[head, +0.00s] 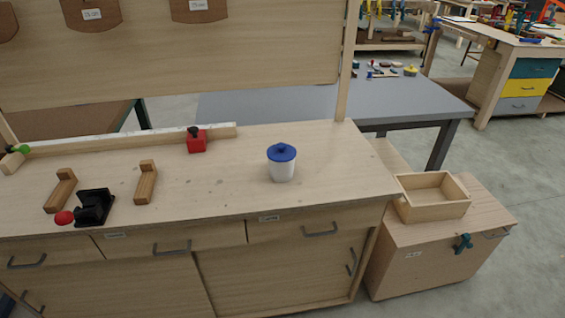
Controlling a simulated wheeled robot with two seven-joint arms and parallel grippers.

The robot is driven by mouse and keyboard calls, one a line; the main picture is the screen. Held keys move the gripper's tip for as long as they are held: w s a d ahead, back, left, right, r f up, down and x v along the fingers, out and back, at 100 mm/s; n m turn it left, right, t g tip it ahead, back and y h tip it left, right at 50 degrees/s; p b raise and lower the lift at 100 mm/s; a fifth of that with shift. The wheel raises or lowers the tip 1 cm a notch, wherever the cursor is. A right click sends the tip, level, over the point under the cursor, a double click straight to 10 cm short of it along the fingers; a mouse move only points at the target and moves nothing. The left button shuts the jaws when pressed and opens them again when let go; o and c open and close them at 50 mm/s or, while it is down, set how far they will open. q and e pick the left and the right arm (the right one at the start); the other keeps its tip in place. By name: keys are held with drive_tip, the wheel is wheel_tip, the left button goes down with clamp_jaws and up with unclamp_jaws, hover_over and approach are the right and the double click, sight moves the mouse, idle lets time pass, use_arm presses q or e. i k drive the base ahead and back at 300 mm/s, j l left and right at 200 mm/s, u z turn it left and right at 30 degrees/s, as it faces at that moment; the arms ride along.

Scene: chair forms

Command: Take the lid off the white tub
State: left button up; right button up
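The white tub (282,172) stands upright on the wooden workbench (230,190), right of its middle. A blue lid (281,152) with a small knob on top sits on the tub and covers its opening. Neither of my grippers shows in the head view.
A red block with a black knob (196,141) stands left of the tub. Further left are wooden L-shaped pieces (146,183) and a black device with a red ball (95,206). An open wooden box (433,205) sits on a lower cabinet at right. The bench around the tub is clear.

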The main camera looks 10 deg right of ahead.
sight(280, 172)
drive_tip(key=i+l+u, duration=0.2)
drive_tip(key=l, duration=0.2)
drive_tip(key=l+u, duration=0.2)
drive_tip(key=l, duration=0.15)
drive_tip(key=l+u, duration=0.2)
drive_tip(key=l, duration=0.25)
drive_tip(key=i, duration=0.05)
